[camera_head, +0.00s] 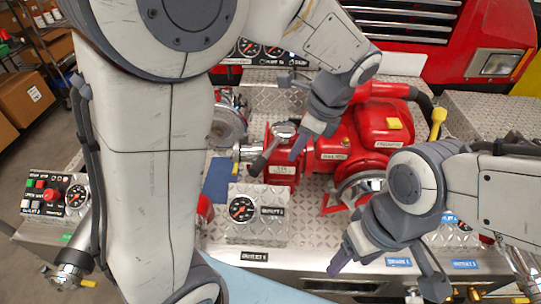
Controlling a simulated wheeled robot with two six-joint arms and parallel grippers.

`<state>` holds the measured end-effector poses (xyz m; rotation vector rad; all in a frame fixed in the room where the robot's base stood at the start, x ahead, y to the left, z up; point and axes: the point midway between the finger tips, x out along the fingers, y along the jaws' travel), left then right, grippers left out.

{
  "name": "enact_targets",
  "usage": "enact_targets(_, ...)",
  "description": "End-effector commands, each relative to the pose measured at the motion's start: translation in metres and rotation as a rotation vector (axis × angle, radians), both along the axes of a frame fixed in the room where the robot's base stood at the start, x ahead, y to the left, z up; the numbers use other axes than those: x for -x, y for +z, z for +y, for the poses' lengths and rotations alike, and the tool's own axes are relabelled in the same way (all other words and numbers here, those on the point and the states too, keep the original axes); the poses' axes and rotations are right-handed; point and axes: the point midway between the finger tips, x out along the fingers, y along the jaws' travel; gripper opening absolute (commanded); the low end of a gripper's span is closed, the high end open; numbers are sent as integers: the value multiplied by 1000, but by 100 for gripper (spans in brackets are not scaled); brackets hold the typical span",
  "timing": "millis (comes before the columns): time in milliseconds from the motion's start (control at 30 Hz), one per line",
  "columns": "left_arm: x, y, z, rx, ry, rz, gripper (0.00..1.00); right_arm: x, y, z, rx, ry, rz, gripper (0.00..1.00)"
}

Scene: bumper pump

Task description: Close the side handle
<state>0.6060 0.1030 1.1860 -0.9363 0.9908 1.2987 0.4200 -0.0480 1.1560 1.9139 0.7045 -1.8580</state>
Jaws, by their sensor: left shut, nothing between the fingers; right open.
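A red pump (348,140) sits on a diamond-plate deck. On its left side is a metal valve with a dark lever handle (263,158) that points down and left; I cannot tell for sure whether this is the side handle. My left gripper (297,153) is shut and empty, tip down, just right of that lever and in front of the pump; I cannot tell whether it touches either. A yellow-ended lever (438,122) stands upright at the pump's right. My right gripper (386,280) is open and empty over the deck's front edge, at lower right.
Gauge panels stand at the front (243,209) and at the far left (68,197). A red truck front with a headlight (497,64) is behind. Shelves and cardboard boxes (24,97) stand at left. My large arm link hides much of the left-centre.

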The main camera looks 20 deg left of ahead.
Motion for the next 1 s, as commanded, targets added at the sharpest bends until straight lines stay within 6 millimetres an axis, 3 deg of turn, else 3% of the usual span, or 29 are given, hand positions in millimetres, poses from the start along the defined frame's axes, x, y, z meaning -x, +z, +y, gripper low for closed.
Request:
enact_targets(467,1,-91,31,1,5,7,0,0,10,0,1,0,1,67)
enact_targets(700,-1,-92,63,3,7,0,0,0,22,0,0,-1,0,67)
enact_targets(1000,-2,-94,69,3,4,0,0,0,23,0,0,-1,0,67)
